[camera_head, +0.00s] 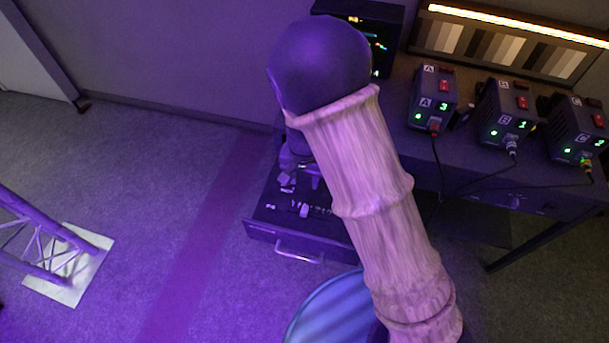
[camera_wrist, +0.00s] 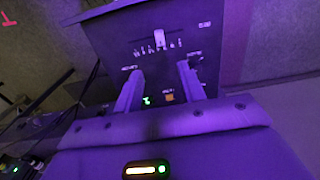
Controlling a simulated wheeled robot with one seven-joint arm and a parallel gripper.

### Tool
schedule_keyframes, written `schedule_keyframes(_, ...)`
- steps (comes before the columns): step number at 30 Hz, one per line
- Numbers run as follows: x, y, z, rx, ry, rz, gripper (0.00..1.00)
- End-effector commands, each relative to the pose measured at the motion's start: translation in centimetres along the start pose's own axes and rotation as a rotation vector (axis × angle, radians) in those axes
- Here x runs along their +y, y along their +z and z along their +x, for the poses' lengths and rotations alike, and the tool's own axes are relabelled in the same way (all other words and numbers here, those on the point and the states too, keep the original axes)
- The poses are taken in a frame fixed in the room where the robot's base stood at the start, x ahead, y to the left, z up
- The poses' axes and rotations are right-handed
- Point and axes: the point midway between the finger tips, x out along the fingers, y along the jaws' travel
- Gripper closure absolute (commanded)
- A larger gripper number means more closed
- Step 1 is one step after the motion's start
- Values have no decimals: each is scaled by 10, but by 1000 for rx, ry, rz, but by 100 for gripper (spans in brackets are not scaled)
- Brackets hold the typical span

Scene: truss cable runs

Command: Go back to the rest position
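My gripper (camera_wrist: 160,76) shows in the wrist view with its two fingers wide apart and nothing between the tips. In the head view my sleeved arm reaches up and left across the middle of the picture. It hides most of my gripper and part of the open drawer (camera_head: 262,232), whose front and handle show left of the arm. I cannot tell the gripper's exact height above the drawer.
Three dark power units A (camera_head: 432,95), B (camera_head: 505,112) and C (camera_head: 578,128) stand on the bench with cables hanging from their fronts. A lit grey-scale panel (camera_head: 505,45) is behind them. A truss (camera_head: 45,238) stands on a pale plate at left. The floor between truss and drawer is clear.

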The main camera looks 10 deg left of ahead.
Motion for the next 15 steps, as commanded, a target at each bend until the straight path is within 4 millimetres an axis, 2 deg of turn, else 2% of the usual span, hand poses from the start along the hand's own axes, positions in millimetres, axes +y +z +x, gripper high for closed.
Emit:
schedule_keyframes(4,0,0,-8,1,0,-1,60)
schedule_keyframes(15,0,0,-7,0,0,0,60)
